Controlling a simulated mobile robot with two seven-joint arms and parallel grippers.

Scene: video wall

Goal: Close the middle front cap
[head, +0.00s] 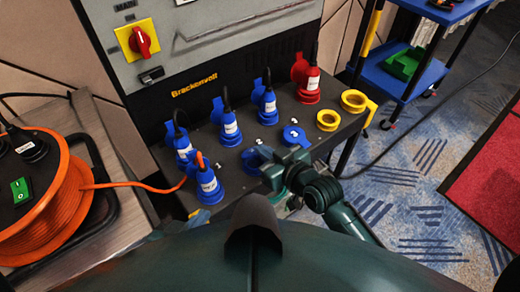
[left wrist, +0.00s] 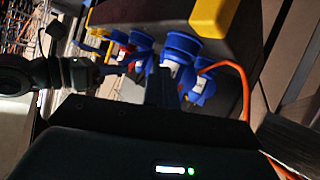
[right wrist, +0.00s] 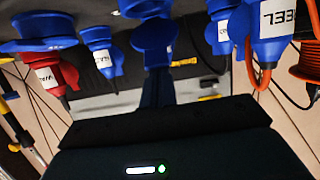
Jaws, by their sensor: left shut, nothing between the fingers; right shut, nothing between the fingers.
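The middle front cap (head: 252,158) is blue and sits in the front row of the sloped socket panel, partly hidden by my right gripper (head: 266,168). In the right wrist view its round lid (right wrist: 155,36) stands raised from the socket, not flat on it. My right gripper's fingers (right wrist: 156,78) are shut and empty, overlapping the lid's edge; I cannot tell whether they touch. My left gripper (left wrist: 160,82) is shut and empty, in front of the panel; in the head view I cannot make it out clearly.
A blue plug with orange cable (head: 206,186) stands left of the middle cap, and a flat blue cap (head: 295,136) lies right of it. Several plugs stand behind, one red (head: 307,83). Two yellow caps (head: 328,120) are at right. An orange cable reel (head: 62,205) stands left.

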